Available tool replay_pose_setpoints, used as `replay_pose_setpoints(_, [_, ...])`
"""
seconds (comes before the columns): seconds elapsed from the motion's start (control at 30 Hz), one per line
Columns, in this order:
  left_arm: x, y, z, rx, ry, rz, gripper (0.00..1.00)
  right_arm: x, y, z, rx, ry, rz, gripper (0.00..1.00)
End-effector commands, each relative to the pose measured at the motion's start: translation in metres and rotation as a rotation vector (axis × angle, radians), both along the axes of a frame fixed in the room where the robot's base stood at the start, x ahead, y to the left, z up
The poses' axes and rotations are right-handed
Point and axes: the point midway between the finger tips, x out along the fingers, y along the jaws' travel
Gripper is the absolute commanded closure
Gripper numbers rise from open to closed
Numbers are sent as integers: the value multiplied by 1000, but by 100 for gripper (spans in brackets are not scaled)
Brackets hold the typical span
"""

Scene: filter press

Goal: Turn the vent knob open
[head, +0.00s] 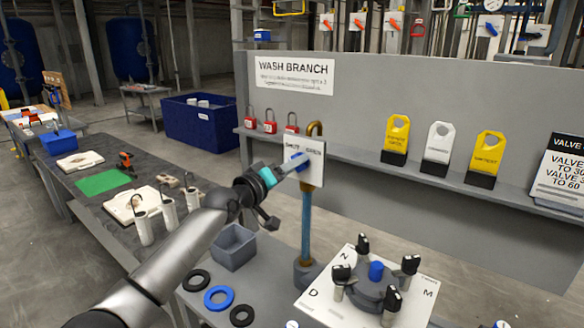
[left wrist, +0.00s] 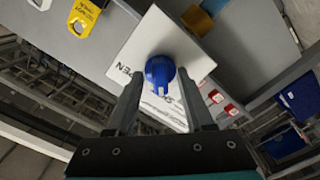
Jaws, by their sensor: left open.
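A blue knob (head: 297,160) sits on a white plate (head: 313,168) lettered with shut at left and open at right, on an upright pipe. The plate (left wrist: 185,45) looks tilted in the wrist view. My right gripper is not in view.
A grey panel (head: 400,100) with a shelf stands behind, holding red padlocks (head: 270,122) and yellow and white tags (head: 438,142). A valve block with several black knobs (head: 378,285) stands at front right.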

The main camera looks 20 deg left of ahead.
Motion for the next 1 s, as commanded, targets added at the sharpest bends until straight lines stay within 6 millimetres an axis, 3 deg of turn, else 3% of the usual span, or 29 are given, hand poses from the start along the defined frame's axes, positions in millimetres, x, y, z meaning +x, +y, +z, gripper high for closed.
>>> replay_pose_setpoints(0.2, [0,0,0,0,0,0,48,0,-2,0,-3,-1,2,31])
replay_pose_setpoints(0.67, [0,0,0,0,0,0,99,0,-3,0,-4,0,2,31])
replay_pose_setpoints(1.0, [0,0,0,0,1,-1,100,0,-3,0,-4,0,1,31])
